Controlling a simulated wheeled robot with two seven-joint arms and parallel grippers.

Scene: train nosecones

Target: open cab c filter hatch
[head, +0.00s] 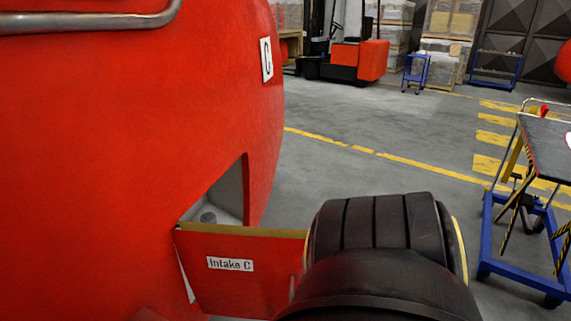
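The red cab (120,120) fills the left of the head view and carries a white plate marked C (266,60). Its hatch panel (240,285), labelled "Intake C" (230,264), stands swung outward from the cab's side. Behind and above the panel's top edge is an opening (228,190) with a light grey interior and a grey part inside. One of my black arms comes up from the bottom right and covers the panel's right end. Its gripper is hidden, so any contact with the panel does not show. My other gripper is outside the view.
A metal handrail (90,22) runs along the cab at the top left. A blue-framed cart (520,265) with a dark top stands at the right. A red forklift (360,60), a small blue trolley (416,72) and stacked pallets are at the back. The grey floor between is clear.

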